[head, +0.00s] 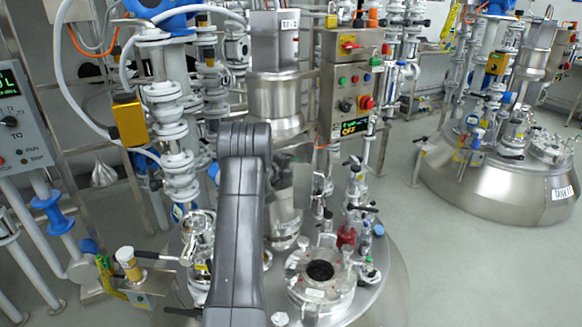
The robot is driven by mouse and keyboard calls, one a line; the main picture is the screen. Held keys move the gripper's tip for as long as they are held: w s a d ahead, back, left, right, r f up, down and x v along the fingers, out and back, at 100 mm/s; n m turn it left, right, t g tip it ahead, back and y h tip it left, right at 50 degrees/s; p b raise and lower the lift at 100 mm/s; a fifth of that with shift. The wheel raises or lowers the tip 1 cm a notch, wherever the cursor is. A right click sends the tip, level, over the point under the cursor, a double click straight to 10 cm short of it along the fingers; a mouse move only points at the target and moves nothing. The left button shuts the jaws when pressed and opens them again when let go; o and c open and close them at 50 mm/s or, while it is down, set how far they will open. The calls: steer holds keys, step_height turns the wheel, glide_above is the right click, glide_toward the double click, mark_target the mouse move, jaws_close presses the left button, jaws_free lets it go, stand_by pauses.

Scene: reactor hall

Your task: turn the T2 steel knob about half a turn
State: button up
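A grey instrument panel (20,128) with a green-lit display (8,80) is cut off by the left edge. It has small round controls and small labels, one of which seems to read T2 or T3. I cannot tell for certain which control is the T2 steel knob, or how it is turned. A steel column (275,45) in the middle also has a label that starts with T2. My dark grey arm stands upright in front of the vessel, at the middle of the view. My gripper is not visible, so its state does not show.
A steel control box (350,85) with coloured buttons and a red-yellow switch stands behind the arm. The near vessel lid (385,290) carries valves and an open round port (320,271). Another vessel (500,185) stands at right. Grey floor (440,255) between them is clear.

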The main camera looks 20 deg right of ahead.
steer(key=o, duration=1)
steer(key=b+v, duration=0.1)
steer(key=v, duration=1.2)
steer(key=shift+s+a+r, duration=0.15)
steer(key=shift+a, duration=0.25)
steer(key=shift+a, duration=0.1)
